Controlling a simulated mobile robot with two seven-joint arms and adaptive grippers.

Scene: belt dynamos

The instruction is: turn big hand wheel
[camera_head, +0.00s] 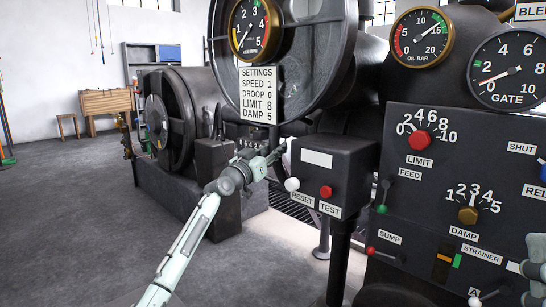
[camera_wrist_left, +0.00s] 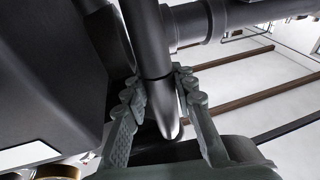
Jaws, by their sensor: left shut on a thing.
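A big dark wheel (camera_head: 346,60) stands upright at the top middle of the head view, its top cut off by the frame. A settings plate and a gauge cover part of it. My left gripper (camera_head: 281,151) is below the wheel's rim, close to the left side of the RESET/TEST box. In the left wrist view, my left gripper (camera_wrist_left: 160,118) is shut on a dark round bar (camera_wrist_left: 155,60) with a rounded, shiny end (camera_wrist_left: 167,118) between the fingers. I cannot tell for sure whether this bar belongs to the wheel.
The RESET/TEST box (camera_head: 345,165) stands close right of my left gripper. A control panel (camera_head: 420,235) with knobs and levers fills the right side. A smaller dark wheel (camera_head: 157,122) is on the machine at left. The floor (camera_head: 90,220) at front left is clear.

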